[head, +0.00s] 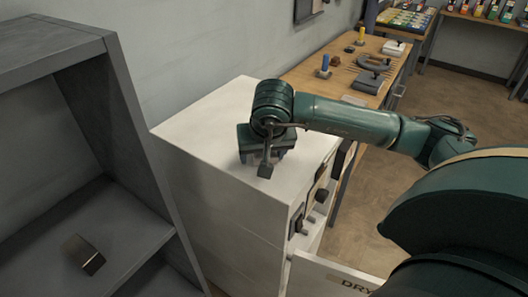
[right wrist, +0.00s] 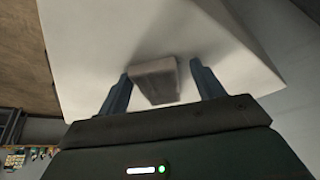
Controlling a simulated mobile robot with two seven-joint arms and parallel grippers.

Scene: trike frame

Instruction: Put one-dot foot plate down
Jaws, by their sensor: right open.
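My right gripper (head: 265,158) points down over the white top of a cabinet (head: 205,115). In the right wrist view its two fingers (right wrist: 161,82) are apart, one on each side of a small grey-brown plate (right wrist: 155,78). The plate appears to rest on the white surface, with a soft shadow around it. A gap shows beside the fingers. No dot mark can be made out on it, so I cannot confirm that it is the one-dot foot plate. My left gripper is out of view.
A grey shelf unit (head: 65,60) stands at the left, with a small metallic block (head: 88,256) on a lower shelf. A wooden bench (head: 335,78) with tools and parts lies behind the cabinet. An open drawer (head: 325,278) marked "DRY" juts out below. The cabinet top is otherwise largely clear.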

